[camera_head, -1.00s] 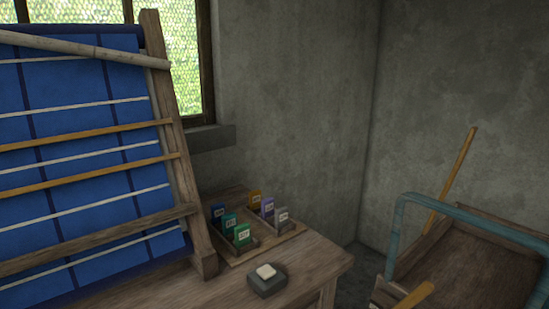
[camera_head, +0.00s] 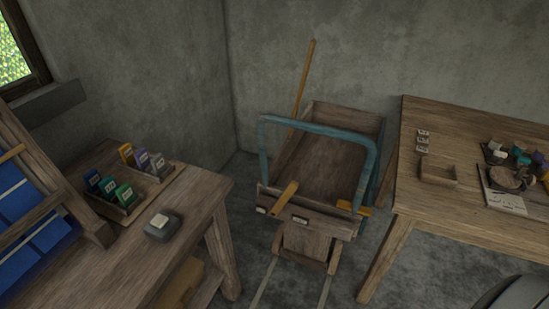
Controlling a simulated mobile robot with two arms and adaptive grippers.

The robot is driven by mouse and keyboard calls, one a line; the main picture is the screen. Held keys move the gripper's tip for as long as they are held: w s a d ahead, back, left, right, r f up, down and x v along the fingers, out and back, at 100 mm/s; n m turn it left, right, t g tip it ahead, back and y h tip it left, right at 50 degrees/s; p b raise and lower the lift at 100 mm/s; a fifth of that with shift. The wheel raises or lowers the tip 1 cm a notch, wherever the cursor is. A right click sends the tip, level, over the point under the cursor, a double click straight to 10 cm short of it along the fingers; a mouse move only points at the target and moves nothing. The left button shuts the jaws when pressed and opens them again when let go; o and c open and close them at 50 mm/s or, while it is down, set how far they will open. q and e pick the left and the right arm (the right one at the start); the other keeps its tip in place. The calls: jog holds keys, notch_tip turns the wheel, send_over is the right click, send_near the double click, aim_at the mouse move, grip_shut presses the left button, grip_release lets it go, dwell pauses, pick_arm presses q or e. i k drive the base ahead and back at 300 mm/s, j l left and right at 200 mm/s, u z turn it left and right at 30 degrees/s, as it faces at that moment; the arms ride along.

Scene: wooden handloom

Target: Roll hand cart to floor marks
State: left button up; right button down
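The hand cart (camera_head: 333,172) stands between two tables, near the back corner of the room. It has a wooden bed and a blue-green push handle (camera_head: 320,131) at its near end. A yellowish wooden bar (camera_head: 284,198) sticks out at its near left. Two pale lines, which look like floor marks (camera_head: 263,283), run on the floor from under the near end of the cart toward the bottom of the picture. The cart's wheels are mostly hidden. Neither of my grippers is in view.
A left table (camera_head: 200,215) holds a rack of coloured cards (camera_head: 120,190) and a small grey block (camera_head: 162,226), beside the blue-cloth loom (camera_head: 40,215). A right table (camera_head: 425,190) carries a small wooden tray (camera_head: 438,175) and clutter. A pole (camera_head: 303,85) leans on the wall. Floor shows between the tables.

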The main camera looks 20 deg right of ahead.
aim_at(331, 150)
jog(key=z, duration=1)
